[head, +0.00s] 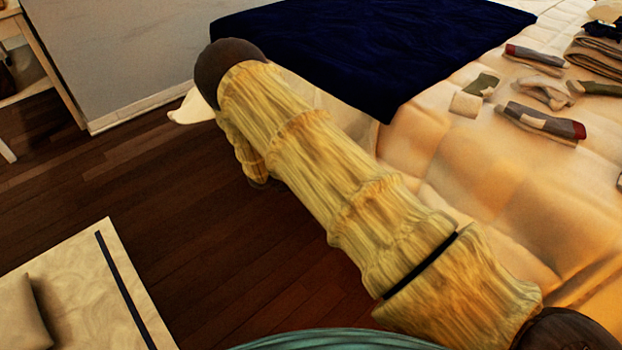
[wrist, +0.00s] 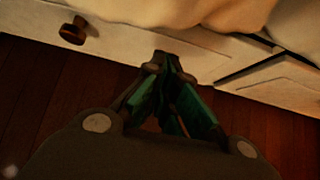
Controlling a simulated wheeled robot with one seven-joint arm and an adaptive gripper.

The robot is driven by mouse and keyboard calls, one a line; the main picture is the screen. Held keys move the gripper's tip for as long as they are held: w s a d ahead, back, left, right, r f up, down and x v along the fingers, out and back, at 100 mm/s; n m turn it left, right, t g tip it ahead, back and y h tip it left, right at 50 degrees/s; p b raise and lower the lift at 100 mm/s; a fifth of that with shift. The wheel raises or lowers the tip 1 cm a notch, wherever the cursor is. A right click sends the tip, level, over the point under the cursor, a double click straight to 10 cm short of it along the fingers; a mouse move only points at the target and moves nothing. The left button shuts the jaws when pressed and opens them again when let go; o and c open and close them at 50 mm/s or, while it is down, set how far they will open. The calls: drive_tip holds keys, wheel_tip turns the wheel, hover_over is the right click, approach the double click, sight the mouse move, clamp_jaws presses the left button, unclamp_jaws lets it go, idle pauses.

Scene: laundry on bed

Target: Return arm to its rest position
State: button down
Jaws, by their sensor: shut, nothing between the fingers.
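My gripper (wrist: 168,62) shows in the wrist view with its dark and green fingers drawn together at the tips. It is shut and empty. It points at the white drawer front under the bed, above the dark wood floor. In the head view my yellowish, wrinkled-looking arm (head: 350,185) reaches from the lower right up to the upper left, beside the bed's edge. My gripper itself is hidden in the head view.
The bed (head: 470,190) has a dark blue cover (head: 360,45) and several socks and clothes (head: 540,120) at the right. A drawer knob (wrist: 73,31) sticks out near the gripper. A pale low piece (head: 75,280) stands lower left. Wood floor (head: 150,190) between is clear.

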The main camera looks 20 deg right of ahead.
drive_tip(key=p+v, duration=0.2)
drive_tip(key=v, duration=0.4)
drive_tip(key=s+f+m+g+y, duration=0.2)
drive_tip(key=s+f, duration=0.2)
drive_tip(key=s, duration=0.3)
drive_tip(key=s+f+m+g+y, duration=0.15)
drive_tip(key=s+f, duration=0.25)
drive_tip(key=s, duration=0.4)
drive_tip(key=s+a+f+m+y, duration=0.1)
drive_tip(key=s+a+m+y, duration=0.15)
drive_tip(key=s+m, duration=0.8)
drive_tip(key=s+a+f+m+y, duration=0.1)
drive_tip(key=s+m+y, duration=0.2)
drive_tip(key=s, duration=1.4)
drive_tip(key=s+r+m, duration=0.3)
drive_tip(key=s+m, duration=0.2)
drive_tip(key=s, duration=0.2)
wheel_tip(320, 180, up, 31)
drive_tip(key=d+p, duration=0.1)
drive_tip(key=p, duration=2.8)
drive_tip(key=shift+s+p, duration=0.3)
drive_tip(key=shift+p, duration=0.05)
drive_tip(key=shift+s+d+r+m, duration=0.1)
drive_tip(key=shift+d+m, duration=0.1)
drive_tip(key=shift+m, duration=0.1)
